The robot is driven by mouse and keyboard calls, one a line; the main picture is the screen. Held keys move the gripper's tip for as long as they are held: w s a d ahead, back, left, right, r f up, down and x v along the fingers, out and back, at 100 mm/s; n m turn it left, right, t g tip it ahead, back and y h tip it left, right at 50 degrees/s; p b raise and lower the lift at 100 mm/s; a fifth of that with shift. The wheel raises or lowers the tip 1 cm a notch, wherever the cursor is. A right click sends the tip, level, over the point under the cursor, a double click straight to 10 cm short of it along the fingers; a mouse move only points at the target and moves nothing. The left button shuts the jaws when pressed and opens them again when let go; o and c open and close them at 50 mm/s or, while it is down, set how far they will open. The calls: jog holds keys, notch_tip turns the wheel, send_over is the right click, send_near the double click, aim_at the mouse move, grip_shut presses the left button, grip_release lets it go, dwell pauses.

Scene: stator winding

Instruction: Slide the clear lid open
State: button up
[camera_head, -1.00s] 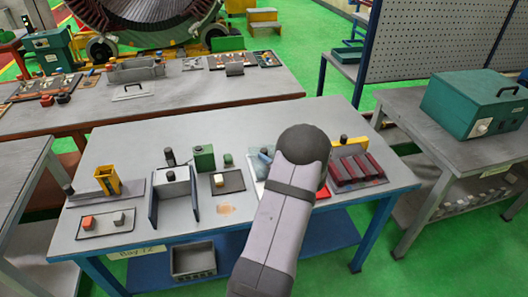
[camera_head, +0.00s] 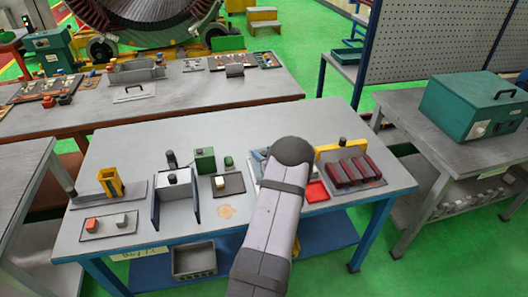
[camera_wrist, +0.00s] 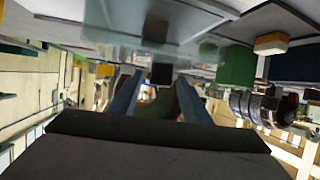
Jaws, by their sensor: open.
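A pale see-through panel (camera_wrist: 135,42), which looks like the clear lid, hangs across the top of the wrist view, with a dark knob-like shape on it. In the head view, a pale bluish piece (camera_head: 256,157) shows just left of my arm, most of it hidden behind the arm. My gripper (camera_wrist: 157,76) is open, with its two bluish fingers apart. A small dark block (camera_wrist: 162,74) shows between the fingertips, and I cannot tell its distance or whether it touches them. The gripper itself is hidden behind my arm in the head view.
A red tray (camera_head: 316,191) and a rack of dark red bars (camera_head: 354,170) with a yellow handle lie right of my arm. A green block (camera_head: 205,160), a dark mat (camera_head: 229,184) and a grey box (camera_head: 176,186) with blue sides stand left. The table front is mostly clear.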

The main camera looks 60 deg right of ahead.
jog(key=shift+w+f, duration=0.1)
jog(key=shift+w, duration=0.05)
grip_shut()
jog(key=s+d+b, duration=0.2)
jog(key=s+d, duration=0.6)
jog(key=shift+s+d, duration=0.25)
jog(key=shift+d, duration=0.1)
jog(key=shift+s+d+b, duration=0.3)
jog(key=shift+s, duration=0.05)
grip_release()
jog(key=shift+s, duration=0.1)
